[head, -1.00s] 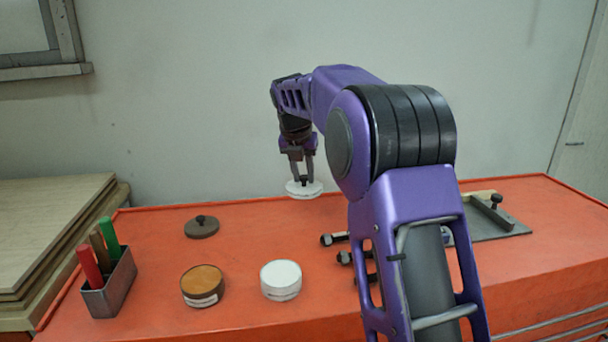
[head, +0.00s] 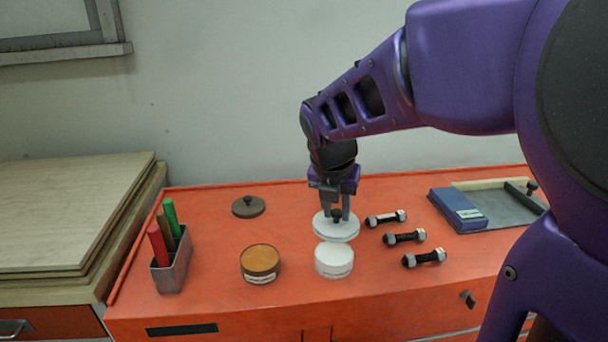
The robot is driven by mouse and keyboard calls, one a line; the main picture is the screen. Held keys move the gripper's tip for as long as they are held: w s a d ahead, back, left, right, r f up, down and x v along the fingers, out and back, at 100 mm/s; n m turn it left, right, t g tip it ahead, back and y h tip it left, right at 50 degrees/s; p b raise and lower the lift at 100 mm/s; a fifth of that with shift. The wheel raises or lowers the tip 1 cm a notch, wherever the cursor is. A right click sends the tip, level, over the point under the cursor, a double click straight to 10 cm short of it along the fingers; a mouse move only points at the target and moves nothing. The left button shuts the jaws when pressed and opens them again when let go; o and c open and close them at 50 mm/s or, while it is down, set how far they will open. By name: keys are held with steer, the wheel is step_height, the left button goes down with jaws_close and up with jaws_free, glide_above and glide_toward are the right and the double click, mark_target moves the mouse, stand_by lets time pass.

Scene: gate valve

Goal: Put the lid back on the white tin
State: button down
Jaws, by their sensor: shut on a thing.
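The white tin (head: 334,262) stands upright on the orange bench top, with a label on its front. The white lid (head: 336,230) is a round disc with a dark knob. My gripper (head: 336,215) points down and is shut on the lid's knob. In the picture the lid is just above and behind the tin, roughly level. The tin's back rim is close to or hidden by the lid's front edge, and I cannot tell the exact gap between them.
A brown tin (head: 260,263) stands left of the white tin, with a dark brown lid (head: 248,207) behind it. A holder (head: 172,267) with coloured sticks is at left. Several bolts (head: 405,238) lie right.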

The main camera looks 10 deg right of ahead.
mark_target(335, 227)
steer(key=shift+f+b, duration=2.05)
steer(key=shift+f, duration=0.3)
steer(key=shift+f+b, duration=0.35)
steer(key=shift+f, duration=0.45)
steer(key=shift+p, duration=0.55)
steer(key=shift+f+p, duration=0.2)
steer(key=shift+p, duration=0.25)
stand_by(0.4)
steer(key=shift+c, duration=0.4)
jaws_free()
